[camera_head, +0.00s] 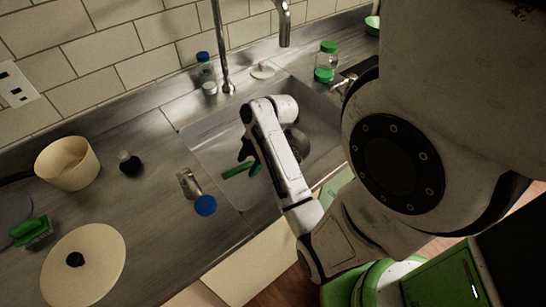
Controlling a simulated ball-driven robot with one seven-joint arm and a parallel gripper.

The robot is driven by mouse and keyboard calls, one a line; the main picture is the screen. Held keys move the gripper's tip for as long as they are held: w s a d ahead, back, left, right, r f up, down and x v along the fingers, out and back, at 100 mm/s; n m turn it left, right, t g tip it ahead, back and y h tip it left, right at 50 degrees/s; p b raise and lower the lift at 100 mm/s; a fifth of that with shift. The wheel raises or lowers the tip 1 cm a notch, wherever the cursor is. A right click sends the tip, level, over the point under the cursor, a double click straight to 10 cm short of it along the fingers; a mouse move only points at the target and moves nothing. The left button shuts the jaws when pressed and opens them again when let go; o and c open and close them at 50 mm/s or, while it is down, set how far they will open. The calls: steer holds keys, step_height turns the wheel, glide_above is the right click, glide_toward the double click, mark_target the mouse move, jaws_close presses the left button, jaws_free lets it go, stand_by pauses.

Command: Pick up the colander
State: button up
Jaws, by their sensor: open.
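A round grey metal object (299,142) lies in the sink behind my forearm and is partly hidden by it. It may be the colander, but I cannot tell for sure. My gripper (246,158) reaches down into the left part of the sink, to the left of that object. Its dark fingers show only in part beside my white wrist. It is open, and I see nothing held. A green-handled item (240,169) lies in the sink just below the fingers.
The sink (205,150) has a tall faucet (222,60) behind it. Jars (326,62) stand along the back, with a green bowl (373,26) at top right. A cream pot (67,163), a lid (84,268), a green brush (31,231) and a blue-capped bottle (205,205) are left.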

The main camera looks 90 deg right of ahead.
steer(key=shift+x, duration=1.7)
steer(key=shift+s, duration=0.1)
jaws_close()
